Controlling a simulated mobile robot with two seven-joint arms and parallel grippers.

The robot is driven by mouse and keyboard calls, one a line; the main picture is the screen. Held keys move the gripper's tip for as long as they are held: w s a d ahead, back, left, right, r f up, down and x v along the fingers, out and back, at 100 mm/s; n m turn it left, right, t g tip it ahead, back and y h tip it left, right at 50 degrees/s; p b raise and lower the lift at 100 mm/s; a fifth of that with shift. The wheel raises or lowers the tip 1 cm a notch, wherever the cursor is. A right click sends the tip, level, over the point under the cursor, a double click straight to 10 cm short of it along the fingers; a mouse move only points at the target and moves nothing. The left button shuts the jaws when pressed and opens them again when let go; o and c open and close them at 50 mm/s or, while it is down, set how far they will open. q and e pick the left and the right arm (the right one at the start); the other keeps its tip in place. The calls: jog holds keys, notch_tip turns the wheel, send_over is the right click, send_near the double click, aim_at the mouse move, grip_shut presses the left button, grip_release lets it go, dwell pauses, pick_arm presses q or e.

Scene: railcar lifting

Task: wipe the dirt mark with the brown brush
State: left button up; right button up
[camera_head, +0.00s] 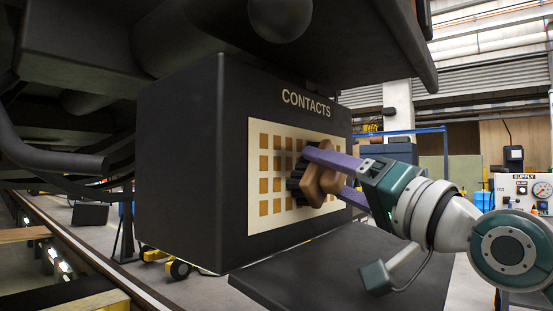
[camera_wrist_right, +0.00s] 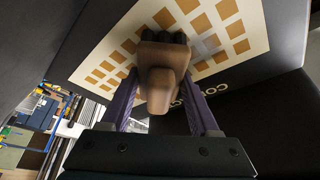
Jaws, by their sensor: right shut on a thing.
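The brown brush (camera_head: 325,183) has a brown body and dark bristles. My right gripper (camera_head: 320,171) is shut on it, with a purple finger on either side. In the right wrist view the brush (camera_wrist_right: 160,88) sits between the fingers, bristles toward the cream panel of contacts (camera_wrist_right: 108,62). In the head view the bristles are at the panel (camera_head: 258,222), over its middle to right part; I cannot tell whether they touch. A faint greyish patch (camera_wrist_right: 207,44), possibly the dirt mark, shows on the panel beside the bristles. In the head view the brush hides that area. My left gripper is not in view.
The panel is on a dark box lettered CONTACTS (camera_head: 190,165), under the railcar underbody (camera_head: 210,35). An open dark flap (camera_head: 340,270) juts out below the panel, under my right arm. A supply unit with gauges (camera_head: 522,200) stands at the right.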

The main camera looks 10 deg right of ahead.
jog(key=shift+s+a+r+p, duration=0.15)
jog(key=shift+s+a+p, duration=0.05)
jog(key=shift+a+p, duration=0.25)
jog(key=shift+s+a+p, duration=0.55)
jog(key=shift+a+p, duration=0.05)
jog(key=shift+p, duration=0.3)
jog(key=shift+s+a+p, duration=0.35)
jog(key=shift+s+a, duration=0.05)
jog(key=shift+a, duration=0.1)
jog(key=shift+s+a+p, duration=0.65)
jog(key=shift+a+p, duration=0.05)
jog(key=shift+p, duration=0.25)
jog(key=shift+s+a+p, duration=0.35)
jog(key=shift+s+a, duration=0.1)
jog(key=shift+a, duration=0.15)
jog(key=shift+s+d, duration=0.1)
jog(key=s+d, duration=0.1)
jog(key=s, duration=0.1)
jog(key=s+d+p, duration=0.1)
jog(key=s+d, duration=0.1)
jog(key=shift+s+d, duration=0.3)
